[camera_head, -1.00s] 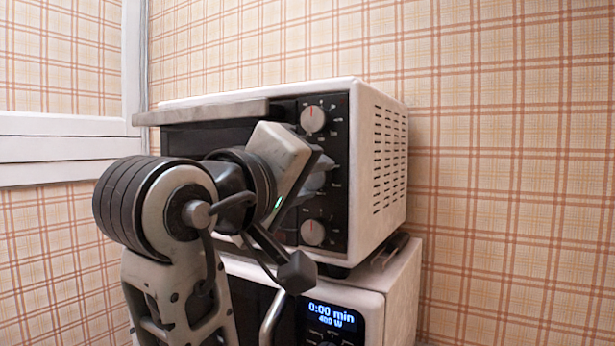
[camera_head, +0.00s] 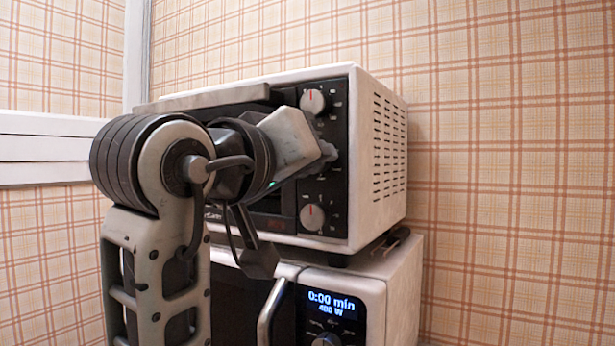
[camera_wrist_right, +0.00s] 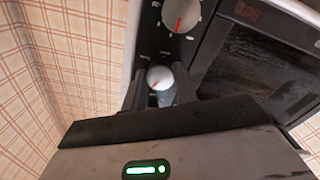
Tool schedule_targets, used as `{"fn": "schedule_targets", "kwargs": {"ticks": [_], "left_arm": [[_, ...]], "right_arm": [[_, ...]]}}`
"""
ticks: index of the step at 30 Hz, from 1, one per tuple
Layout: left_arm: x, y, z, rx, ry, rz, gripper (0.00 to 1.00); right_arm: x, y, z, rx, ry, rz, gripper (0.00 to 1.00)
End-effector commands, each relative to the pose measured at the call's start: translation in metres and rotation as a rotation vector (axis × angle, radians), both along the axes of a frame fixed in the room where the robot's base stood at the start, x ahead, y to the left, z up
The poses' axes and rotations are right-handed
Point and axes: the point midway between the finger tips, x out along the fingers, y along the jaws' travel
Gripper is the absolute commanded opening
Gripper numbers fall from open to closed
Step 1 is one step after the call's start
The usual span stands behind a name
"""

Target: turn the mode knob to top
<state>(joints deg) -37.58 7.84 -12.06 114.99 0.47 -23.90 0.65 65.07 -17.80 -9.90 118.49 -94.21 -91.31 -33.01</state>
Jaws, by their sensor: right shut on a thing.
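A white toaster oven has a black control panel (camera_head: 340,190) with a column of three round knobs. The middle knob (camera_wrist_right: 160,78) sits between the two fingers of my right gripper (camera_head: 326,152) in the wrist view. The gripper is shut on it, and its fingers (camera_wrist_right: 160,98) flank the knob. In the head view the gripper mostly hides this knob. The panel labels are too small to read, so I cannot tell which knob is the mode knob. The top knob (camera_head: 313,101) and bottom knob (camera_head: 312,217) are free. My left gripper is out of view.
The oven stands on a white microwave (camera_head: 400,285) with a lit display (camera_head: 332,303) and a curved door handle (camera_head: 268,312). A vented side wall (camera_head: 382,160) faces right.

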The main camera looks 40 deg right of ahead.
Motion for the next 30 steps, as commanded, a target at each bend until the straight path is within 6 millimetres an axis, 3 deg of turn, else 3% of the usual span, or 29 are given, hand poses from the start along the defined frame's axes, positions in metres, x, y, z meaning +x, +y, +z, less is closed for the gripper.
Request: {"fn": "schedule_targets", "kwargs": {"ticks": [15, 30], "left_arm": [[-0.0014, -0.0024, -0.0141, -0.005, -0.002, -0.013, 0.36], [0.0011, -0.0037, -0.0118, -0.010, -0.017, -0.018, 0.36]], "right_arm": [[0.0005, 0.0002, -0.0012, 0.116, -0.403, 0.001, 0.06], [0.0005, 0.0003, 0.0002, 0.154, -0.533, 0.000, 0.06]]}}
